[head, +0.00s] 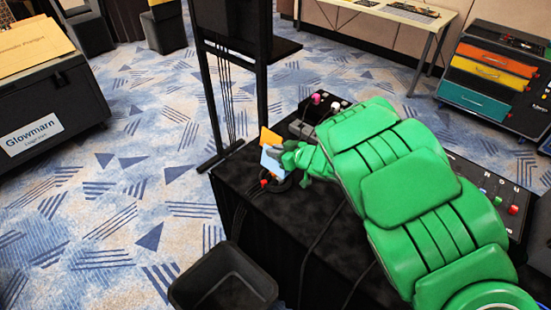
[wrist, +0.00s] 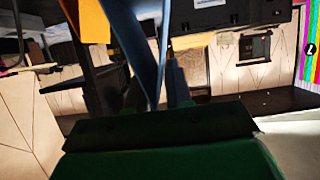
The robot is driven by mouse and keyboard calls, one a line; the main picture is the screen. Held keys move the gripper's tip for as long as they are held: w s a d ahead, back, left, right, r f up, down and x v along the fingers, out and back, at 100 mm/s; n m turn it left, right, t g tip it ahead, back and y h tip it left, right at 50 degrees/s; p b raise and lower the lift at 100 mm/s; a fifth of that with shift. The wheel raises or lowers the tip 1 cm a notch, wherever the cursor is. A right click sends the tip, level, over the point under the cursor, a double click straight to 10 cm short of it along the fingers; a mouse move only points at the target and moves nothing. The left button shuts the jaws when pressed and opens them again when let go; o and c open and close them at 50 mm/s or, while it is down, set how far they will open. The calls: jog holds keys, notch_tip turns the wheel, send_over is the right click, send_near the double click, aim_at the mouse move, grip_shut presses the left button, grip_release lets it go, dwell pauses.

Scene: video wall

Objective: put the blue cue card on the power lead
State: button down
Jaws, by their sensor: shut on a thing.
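The blue cue card (head: 270,161) is held up at the far left corner of a black-covered table. My gripper (head: 285,160), at the end of my green arm, is shut on it. In the wrist view the blue card (wrist: 147,42) stands edge-on between the fingers. The power lead (head: 279,187), a dark coil with a red end, lies on the table just below the card. My gripper partly hides the coil, and I cannot tell whether card and coil touch.
An orange card (head: 269,136) stands just behind the blue one. Pink and white knobs (head: 316,98) on a dark device are farther back. A black stand (head: 232,90) rises behind the table. An open black bin (head: 223,281) is at the front left.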

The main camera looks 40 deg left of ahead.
jog(key=shift+w+a+f, duration=0.15)
jog(key=shift+a+f, duration=0.1)
jog(key=shift+f, duration=1.7)
jog(key=c, duration=1)
grip_release()
jog(key=shift+f, duration=0.1)
jog(key=shift+c, duration=0.2)
jog(key=v, duration=1.2)
